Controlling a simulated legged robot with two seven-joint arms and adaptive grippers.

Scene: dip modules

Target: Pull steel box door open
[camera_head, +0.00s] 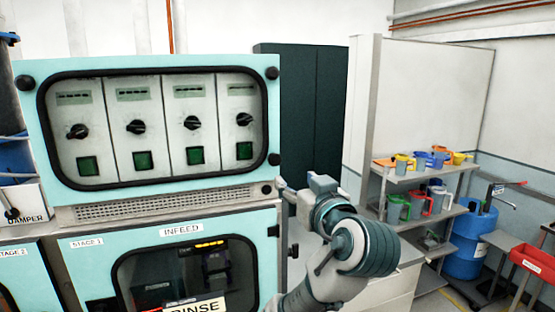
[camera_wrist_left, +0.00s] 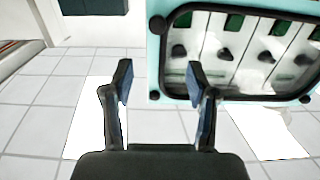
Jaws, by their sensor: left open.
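The steel box door (camera_head: 155,187) is the teal-framed panel with a dark-rimmed window over several dials and green buttons. It looks closed against the box in the head view. It also shows upside down at the upper right of the wrist view (camera_wrist_left: 155,60). My left gripper (camera_head: 284,186) is just right of the panel's lower right corner in the head view. In the wrist view its two fingers (camera_wrist_left: 159,82) are apart, with only floor and the panel's edge seen between and beyond them. Nothing is held. My right gripper is not seen.
A lower teal unit labelled INFEED (camera_head: 180,231) stands below the panel. A dark cabinet (camera_head: 315,110) is behind. At the right are a shelf of coloured jugs (camera_head: 425,180), a blue barrel (camera_head: 470,240) and a red bin (camera_head: 530,262).

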